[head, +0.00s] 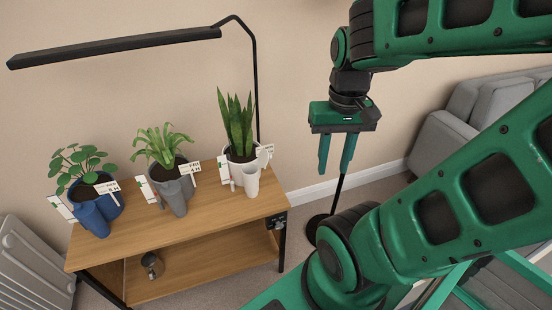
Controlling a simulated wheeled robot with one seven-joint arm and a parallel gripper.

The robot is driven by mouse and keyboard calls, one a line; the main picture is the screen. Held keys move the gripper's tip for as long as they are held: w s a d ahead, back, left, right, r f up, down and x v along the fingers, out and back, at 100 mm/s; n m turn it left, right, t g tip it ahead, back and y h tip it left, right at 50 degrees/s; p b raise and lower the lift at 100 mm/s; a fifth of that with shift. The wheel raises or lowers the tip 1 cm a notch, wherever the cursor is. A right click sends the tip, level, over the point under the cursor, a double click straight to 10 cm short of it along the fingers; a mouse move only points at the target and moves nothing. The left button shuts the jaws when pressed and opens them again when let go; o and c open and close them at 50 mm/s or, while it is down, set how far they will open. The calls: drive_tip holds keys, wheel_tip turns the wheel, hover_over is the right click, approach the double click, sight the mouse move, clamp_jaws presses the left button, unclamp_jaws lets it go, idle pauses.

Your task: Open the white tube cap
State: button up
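A white tube (252,179) stands upright at the front right side of a white pot (233,155) that holds a tall snake plant (236,122). Whether its cap is on or open is too small to tell. The pot is near the right end of a wooden shelf table (150,227). My gripper (335,168) hangs in the air right of the table, fingers pointing down, apart from the tube. Its two green fingers are spread with nothing between them.
A grey pot (174,194) and a blue pot (92,213), both with plants and label cards, stand further left. A black lamp (115,45) reaches over the plants. A glass-like object (152,264) sits on the lower shelf. A grey sofa (450,128) is at right.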

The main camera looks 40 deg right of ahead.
drive_tip(key=shift+s+r, duration=0.2)
drive_tip(key=shift+s, duration=0.4)
drive_tip(key=m+t+y, duration=1.2)
drive_tip(key=t, duration=0.1)
approach(271, 157)
drive_tip(key=x, duration=0.8)
drive_tip(key=shift+w+d+f, duration=0.25)
drive_tip(key=shift+f, duration=0.1)
drive_tip(key=shift+c, duration=0.4)
clamp_jaws()
